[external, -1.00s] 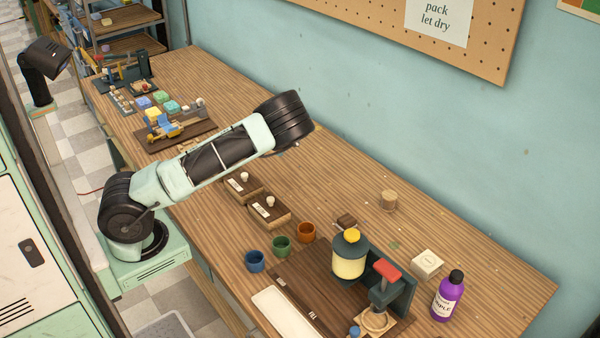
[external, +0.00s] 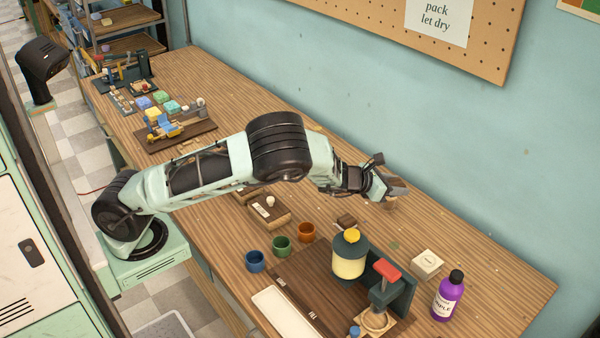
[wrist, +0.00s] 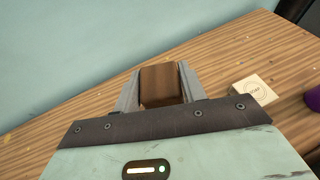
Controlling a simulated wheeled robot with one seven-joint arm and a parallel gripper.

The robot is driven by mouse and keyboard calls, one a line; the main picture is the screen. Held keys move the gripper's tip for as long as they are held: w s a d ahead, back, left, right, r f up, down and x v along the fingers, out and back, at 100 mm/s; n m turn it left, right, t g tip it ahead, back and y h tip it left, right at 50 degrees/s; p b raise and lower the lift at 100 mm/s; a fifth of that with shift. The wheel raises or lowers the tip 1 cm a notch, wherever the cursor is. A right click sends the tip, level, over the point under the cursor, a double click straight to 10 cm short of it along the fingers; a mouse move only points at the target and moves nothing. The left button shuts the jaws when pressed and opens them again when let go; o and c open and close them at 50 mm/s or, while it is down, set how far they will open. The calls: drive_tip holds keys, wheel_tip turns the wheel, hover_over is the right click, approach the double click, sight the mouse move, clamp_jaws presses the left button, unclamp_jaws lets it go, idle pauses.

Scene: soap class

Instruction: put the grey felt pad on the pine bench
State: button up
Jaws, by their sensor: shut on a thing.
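The pine bench (external: 450,265) is the long wood-grained worktop along the wall; it also fills much of the wrist view (wrist: 60,140). My gripper (external: 390,188) is over its back half, right of centre. In the wrist view my gripper (wrist: 160,88) has its two grey fingers on either side of a brown block-like thing (wrist: 160,85), and is shut on it. I cannot tell whether this touches the bench. I see nothing plainly recognisable as a grey felt pad.
A pale soap box (external: 427,263) and a purple bottle (external: 447,294) stand to the right. A press on a dark board (external: 305,270), a cream jar (external: 349,255) and small cups (external: 281,246) are nearer the front.

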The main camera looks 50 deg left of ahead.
drive_tip(key=d+m+h, duration=0.1)
drive_tip(key=d, duration=0.3)
drive_tip(key=p, duration=0.1)
hover_over(394, 237)
wheel_tip(394, 237, down, 11)
drive_tip(key=shift+a+r, duration=0.1)
drive_tip(key=shift+r, duration=0.1)
drive_tip(key=shift+f+p, duration=0.45)
drive_tip(key=shift+f, duration=1.6)
drive_tip(key=shift+f, duration=0.2)
drive_tip(key=o, duration=1)
drive_tip(key=shift+r, duration=0.15)
